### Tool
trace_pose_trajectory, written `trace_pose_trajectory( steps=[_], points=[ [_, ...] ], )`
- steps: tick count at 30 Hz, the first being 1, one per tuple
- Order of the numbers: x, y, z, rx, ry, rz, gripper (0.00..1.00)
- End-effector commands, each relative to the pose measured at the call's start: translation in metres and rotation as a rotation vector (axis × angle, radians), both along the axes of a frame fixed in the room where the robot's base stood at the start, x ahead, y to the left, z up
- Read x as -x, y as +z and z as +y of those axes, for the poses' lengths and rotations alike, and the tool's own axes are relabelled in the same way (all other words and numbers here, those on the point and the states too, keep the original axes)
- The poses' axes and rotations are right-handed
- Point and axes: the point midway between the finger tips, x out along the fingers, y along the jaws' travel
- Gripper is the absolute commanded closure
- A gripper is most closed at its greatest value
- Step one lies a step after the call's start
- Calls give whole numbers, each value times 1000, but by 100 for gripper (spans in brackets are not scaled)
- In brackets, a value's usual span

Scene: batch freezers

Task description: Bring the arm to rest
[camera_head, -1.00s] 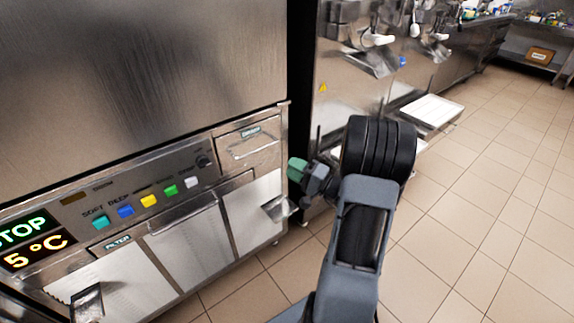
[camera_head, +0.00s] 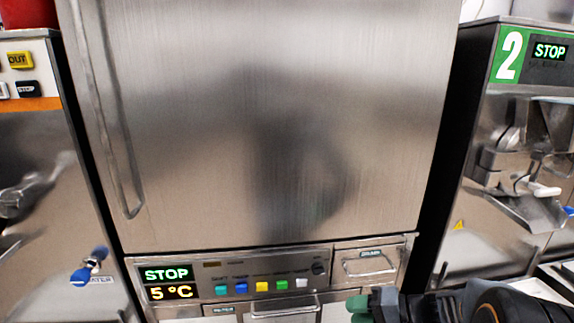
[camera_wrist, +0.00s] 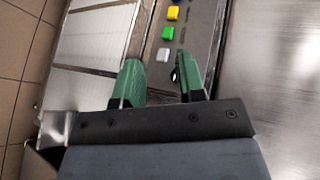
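My gripper (camera_wrist: 160,80) has two green fingertips, set apart with nothing between them in the wrist view, so it is open. Past the fingers lie the steel machine's panel and its coloured buttons. In the head view the gripper (camera_head: 362,307) shows only partly at the bottom edge, in front of the lower right of the middle machine. My dark arm links fill the bottom right corner. The rest of the arm is out of frame.
The middle machine has a large steel door (camera_head: 270,130) with a long handle (camera_head: 118,130), and a panel reading STOP and 5 °C (camera_head: 168,283). A machine marked 2 (camera_head: 508,55) stands right, another with a blue tap (camera_head: 88,272) left. Tiled floor (camera_wrist: 18,50) shows in the wrist view.

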Motion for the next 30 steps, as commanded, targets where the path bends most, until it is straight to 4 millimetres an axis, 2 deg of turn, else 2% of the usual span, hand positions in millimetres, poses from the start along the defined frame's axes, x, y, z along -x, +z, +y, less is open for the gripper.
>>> trace_pose_trajectory(
  steps=[1,3,6,9,15,20,30],
  points=[
    [19,38,19,131,98,48,63],
    [44,56,31,322,189,108,63],
    [69,81,31,591,256,130,63],
    [81,107,24,820,270,93,63],
    [85,151,10,1103,229,-35,63],
    [84,166,5,1187,202,-95,63],
    [84,166,5,1187,202,-95,63]
  ],
)
